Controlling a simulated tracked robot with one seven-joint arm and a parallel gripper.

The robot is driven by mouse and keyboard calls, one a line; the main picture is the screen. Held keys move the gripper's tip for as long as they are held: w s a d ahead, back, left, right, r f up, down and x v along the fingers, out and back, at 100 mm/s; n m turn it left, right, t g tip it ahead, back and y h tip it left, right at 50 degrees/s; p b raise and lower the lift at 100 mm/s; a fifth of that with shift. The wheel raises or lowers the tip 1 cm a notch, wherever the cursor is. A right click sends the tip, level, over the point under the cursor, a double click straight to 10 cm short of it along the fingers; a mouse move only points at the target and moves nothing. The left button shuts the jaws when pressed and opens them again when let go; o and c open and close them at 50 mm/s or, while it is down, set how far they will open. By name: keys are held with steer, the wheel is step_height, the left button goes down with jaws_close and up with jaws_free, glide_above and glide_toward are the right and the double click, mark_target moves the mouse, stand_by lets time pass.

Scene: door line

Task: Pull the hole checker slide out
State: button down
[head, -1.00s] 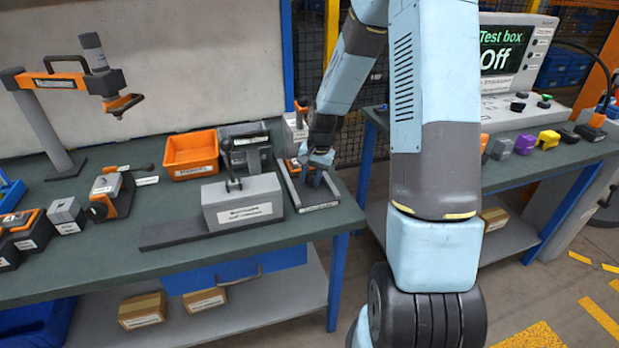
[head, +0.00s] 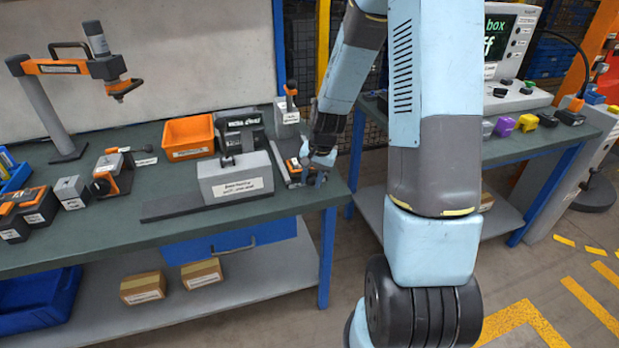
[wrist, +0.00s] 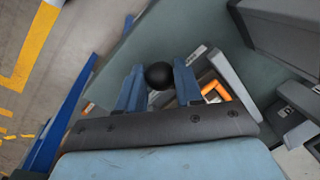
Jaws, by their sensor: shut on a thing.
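My gripper (head: 319,172) is at the right end of the left bench, over the front part of a low grey-railed fixture (head: 279,163) that I take to be the hole checker. In the wrist view its two blue fingers are shut on a round black knob (wrist: 158,75), which I take to be the slide's knob. An orange part (wrist: 215,92) lies beside the fingers, next to a grey rail (wrist: 235,86). The slide's body is mostly hidden by my gripper, and its label is too small to read.
A grey block fixture (head: 236,184) stands left of the gripper, with an orange bin (head: 189,137) behind it. A grey post with an orange top (head: 288,112) stands behind the fixture. There is free floor beyond the bench's right edge.

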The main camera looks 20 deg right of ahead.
steer(key=shift+s+d+f, duration=0.1)
steer(key=shift+s+d, duration=0.05)
steer(key=c, duration=0.8)
jaws_free()
steer(key=shift+s, duration=0.1)
steer(key=shift+o, duration=0.2)
step_height(320, 180, up, 14)
steer(key=s+d, duration=0.1)
steer(key=d, duration=0.1)
steer(key=shift+s+f, duration=0.15)
steer(key=shift+f, duration=0.05)
